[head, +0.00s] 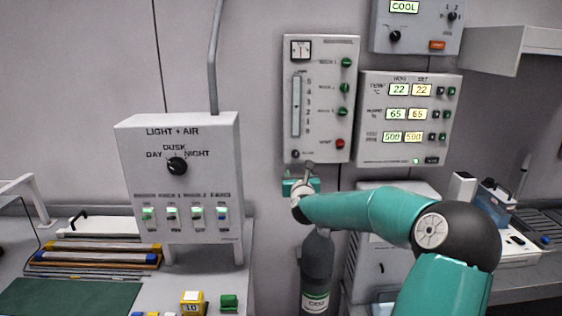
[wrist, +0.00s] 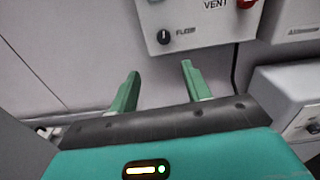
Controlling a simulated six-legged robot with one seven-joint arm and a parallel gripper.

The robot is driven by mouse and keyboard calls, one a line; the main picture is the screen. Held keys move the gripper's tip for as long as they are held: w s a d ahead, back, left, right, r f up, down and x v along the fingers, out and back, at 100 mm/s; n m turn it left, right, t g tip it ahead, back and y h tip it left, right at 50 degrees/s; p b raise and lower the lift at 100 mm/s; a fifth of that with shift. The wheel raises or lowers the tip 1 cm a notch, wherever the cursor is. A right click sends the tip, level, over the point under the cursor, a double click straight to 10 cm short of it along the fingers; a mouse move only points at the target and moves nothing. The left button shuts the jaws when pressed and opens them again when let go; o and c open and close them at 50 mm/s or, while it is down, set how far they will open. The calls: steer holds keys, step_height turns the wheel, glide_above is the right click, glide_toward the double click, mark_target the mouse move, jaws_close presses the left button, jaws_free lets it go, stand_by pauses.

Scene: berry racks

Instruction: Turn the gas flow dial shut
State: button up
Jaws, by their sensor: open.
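The gas flow dial is a small black knob with a white pointer mark, labelled FLOW, in the wrist view (wrist: 163,37). It sits at the lower left of the grey gas panel (head: 318,150), and in the head view the dial (head: 296,153) is small. My gripper (wrist: 160,70) is open, with its two green fingers apart and nothing between them. In the wrist view the dial lies beyond the fingertips, roughly in line with the gap. In the head view my gripper (head: 306,176) is just below the panel's lower edge, partly hidden by my wrist.
A dark CO2 cylinder (head: 316,270) stands below my gripper. A readout panel (head: 410,118) is right of the gas panel, and a light and air box (head: 180,210) stands to the left. A red knob (head: 340,143) is near the dial. Bare wall lies left of the gas panel.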

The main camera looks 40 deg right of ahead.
mark_target(296, 156)
steer(key=shift+m, duration=0.3)
steer(key=x, duration=0.9)
steer(key=d+x, duration=0.1)
steer(key=x, duration=0.4)
steer(key=shift+s+r, duration=0.2)
steer(key=c, duration=1)
